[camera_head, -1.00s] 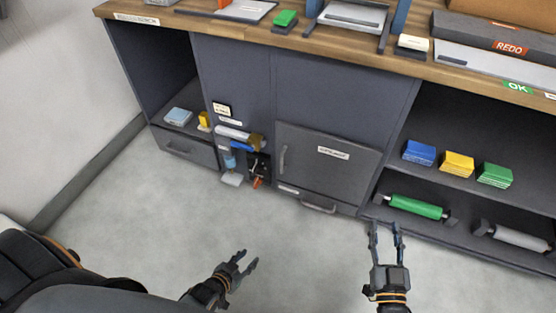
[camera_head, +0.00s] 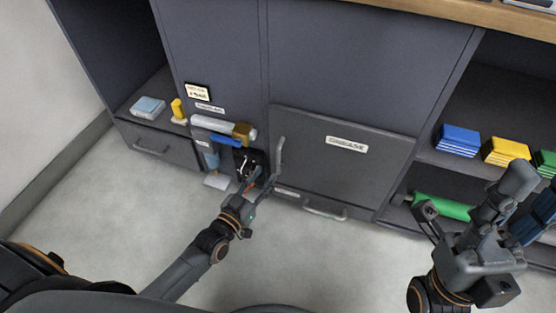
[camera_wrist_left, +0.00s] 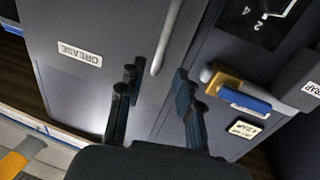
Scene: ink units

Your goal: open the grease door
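The grease door (camera_head: 340,160) is a grey panel labelled GREASE, closed in the cabinet front. It also shows in the left wrist view (camera_wrist_left: 90,90). Its upright bar handle (camera_head: 281,155) is near the door's left edge and also shows in the left wrist view (camera_wrist_left: 167,38). My left gripper (camera_head: 262,182) is open beside the handle's lower end. In the left wrist view its fingers (camera_wrist_left: 156,85) stand apart, with the handle's end showing in the gap; no contact is visible. My right gripper (camera_head: 475,195) looks open and empty, in front of the shelves at right.
Left of the door are a blue-and-brass handle (camera_head: 228,137) and a dark box (camera_head: 249,163). A drawer handle (camera_head: 325,213) is below the door. Blue (camera_head: 457,139) and yellow (camera_head: 506,151) blocks and a green roller (camera_head: 445,207) are on the right shelves. Floor in front is clear.

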